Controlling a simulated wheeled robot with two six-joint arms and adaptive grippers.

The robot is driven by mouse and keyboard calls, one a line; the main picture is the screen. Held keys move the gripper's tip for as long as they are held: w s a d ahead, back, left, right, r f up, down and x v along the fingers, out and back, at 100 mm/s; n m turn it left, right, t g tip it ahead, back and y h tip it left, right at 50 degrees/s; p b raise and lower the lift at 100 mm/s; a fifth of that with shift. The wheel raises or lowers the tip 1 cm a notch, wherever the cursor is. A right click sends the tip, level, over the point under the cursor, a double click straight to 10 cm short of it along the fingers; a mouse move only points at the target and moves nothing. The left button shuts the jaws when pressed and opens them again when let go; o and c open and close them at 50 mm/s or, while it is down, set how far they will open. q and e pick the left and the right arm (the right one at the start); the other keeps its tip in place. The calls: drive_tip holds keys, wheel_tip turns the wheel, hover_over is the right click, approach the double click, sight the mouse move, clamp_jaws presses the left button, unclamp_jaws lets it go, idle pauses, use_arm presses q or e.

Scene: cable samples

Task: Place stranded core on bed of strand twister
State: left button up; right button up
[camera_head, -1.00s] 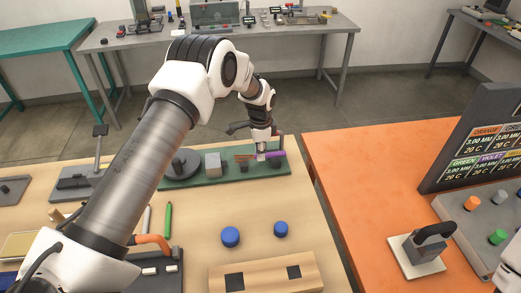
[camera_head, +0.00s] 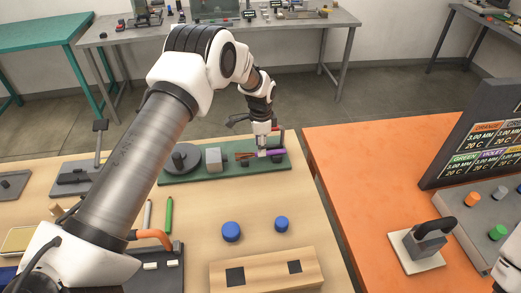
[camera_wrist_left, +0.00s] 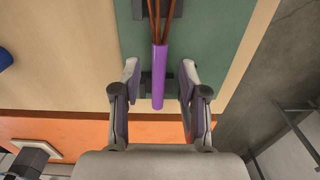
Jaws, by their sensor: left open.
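The stranded core, a purple sleeve (camera_wrist_left: 159,75) with several copper-coloured strands (camera_wrist_left: 161,15) coming out of one end, lies along the green strand twister (camera_head: 190,173). In the head view the purple part (camera_head: 276,152) is at the right end of the twister, over a dark support. My left gripper (camera_wrist_left: 159,80) is open, with one finger on each side of the purple sleeve and gaps showing on both sides. In the head view my left gripper (camera_head: 263,154) points down at the core. My right gripper is not in view.
The twister carries a round dark wheel (camera_head: 181,158) and a grey block (camera_head: 213,158). Two blue caps (camera_head: 231,232) and a wooden block with dark squares (camera_head: 266,271) stand nearer. An orange table (camera_head: 370,170) lies to the right, with a black-handled block (camera_head: 431,238).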

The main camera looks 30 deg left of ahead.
use_arm(q)
wheel_tip(320, 180, up, 10)
drive_tip(key=b, duration=0.2)
drive_tip(key=shift+s, duration=0.1)
idle(0.8)
